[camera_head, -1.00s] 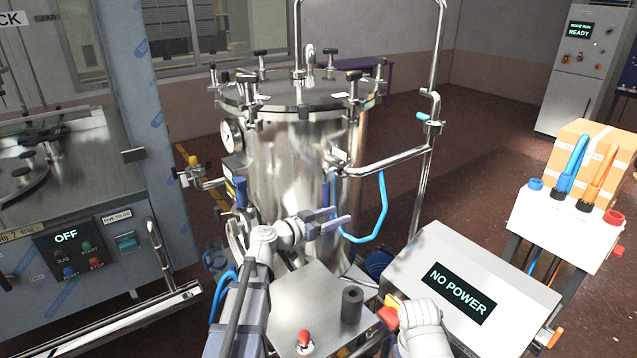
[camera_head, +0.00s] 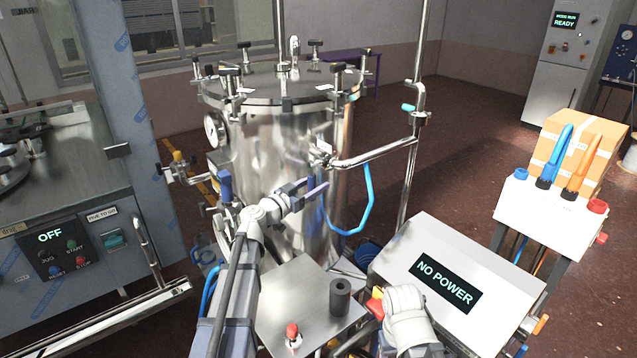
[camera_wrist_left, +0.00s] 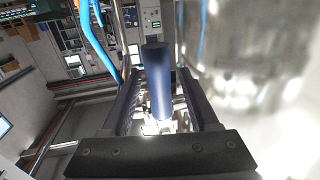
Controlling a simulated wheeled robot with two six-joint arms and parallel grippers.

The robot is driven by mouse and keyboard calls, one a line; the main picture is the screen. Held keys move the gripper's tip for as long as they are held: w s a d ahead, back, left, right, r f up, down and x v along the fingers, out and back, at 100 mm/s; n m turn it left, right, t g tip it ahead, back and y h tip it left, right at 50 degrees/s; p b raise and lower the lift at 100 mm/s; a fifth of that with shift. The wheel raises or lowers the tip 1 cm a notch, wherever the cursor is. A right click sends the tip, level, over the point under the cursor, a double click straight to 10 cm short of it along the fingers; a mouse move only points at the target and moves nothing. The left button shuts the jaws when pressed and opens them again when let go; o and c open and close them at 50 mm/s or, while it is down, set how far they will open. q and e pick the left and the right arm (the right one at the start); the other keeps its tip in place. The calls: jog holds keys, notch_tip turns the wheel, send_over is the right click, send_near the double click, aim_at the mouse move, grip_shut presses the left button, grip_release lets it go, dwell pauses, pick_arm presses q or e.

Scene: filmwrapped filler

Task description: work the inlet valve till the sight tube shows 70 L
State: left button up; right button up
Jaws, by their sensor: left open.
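A shiny steel vessel (camera_head: 280,150) with a clamped lid stands in the middle of the head view. My left gripper (camera_head: 314,187) is in front of its right side, below the side pipe (camera_head: 370,154), with its jaws apart. In the left wrist view, a blue cylindrical handle (camera_wrist_left: 157,85) stands between the two open fingers (camera_wrist_left: 160,95); I see no clear contact. I cannot tell for sure whether it is the inlet valve's handle. Another blue handle (camera_head: 226,186) is on the vessel's left side. I cannot make out the sight tube or its level.
A blue hose (camera_head: 368,200) hangs close right of my left gripper. A box reading NO POWER (camera_head: 447,285) stands at the lower right. A machine panel reading OFF (camera_head: 60,250) is at left. Open floor (camera_head: 460,150) lies right of the vessel.

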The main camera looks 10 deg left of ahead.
pick_arm(q)
jog(key=shift+x, duration=1.05)
grip_shut()
dwell(0.6)
